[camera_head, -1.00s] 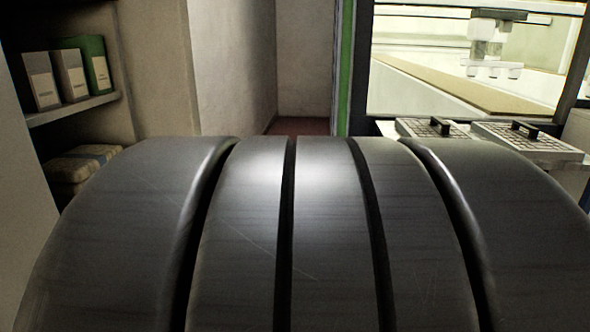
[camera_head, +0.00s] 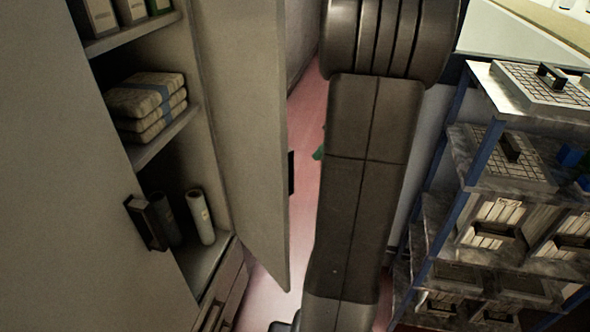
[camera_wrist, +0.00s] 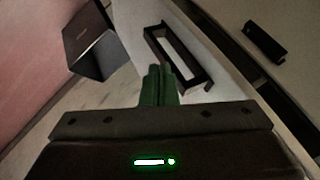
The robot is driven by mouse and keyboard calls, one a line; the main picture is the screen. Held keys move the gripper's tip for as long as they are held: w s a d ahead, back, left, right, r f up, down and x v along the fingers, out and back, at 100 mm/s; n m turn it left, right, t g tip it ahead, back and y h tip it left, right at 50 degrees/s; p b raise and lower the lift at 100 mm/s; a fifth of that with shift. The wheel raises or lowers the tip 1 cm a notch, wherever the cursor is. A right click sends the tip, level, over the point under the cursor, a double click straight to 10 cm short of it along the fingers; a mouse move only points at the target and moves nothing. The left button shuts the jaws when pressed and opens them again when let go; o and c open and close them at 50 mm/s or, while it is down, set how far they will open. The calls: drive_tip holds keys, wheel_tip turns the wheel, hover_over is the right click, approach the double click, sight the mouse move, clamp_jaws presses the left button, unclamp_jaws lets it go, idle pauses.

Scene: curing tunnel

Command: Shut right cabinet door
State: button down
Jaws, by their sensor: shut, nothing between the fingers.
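The right cabinet door (camera_head: 245,130) stands open, swung outward from the cabinet at the left of the head view. Its dark handle (camera_head: 291,172) shows at the free edge. My gripper (camera_wrist: 158,85) is shut and empty, with its green fingers close to a dark bar handle (camera_wrist: 180,60) on a pale panel, apparently this door. I cannot tell whether they touch. In the head view my arm hides most of the gripper; a small green patch shows beside the arm. The left cabinet door (camera_head: 90,210) is shut, with a dark handle (camera_head: 147,222).
Open shelves hold books (camera_head: 130,10), folded cloth (camera_head: 150,100) and rolls (camera_head: 201,216). Drawers (camera_head: 225,290) are below. A blue-framed rack (camera_head: 450,180) of trays stands at right. A dark box-like object (camera_wrist: 92,42) is left of my fingers. Pink floor (camera_head: 300,230) shows between cabinet and arm.

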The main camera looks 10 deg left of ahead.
drive_tip(key=s+a+f+p, duration=0.1)
drive_tip(key=s+a+f, duration=0.3)
drive_tip(key=a, duration=0.2)
drive_tip(key=shift+f+p, duration=0.3)
drive_tip(key=shift+f, duration=0.05)
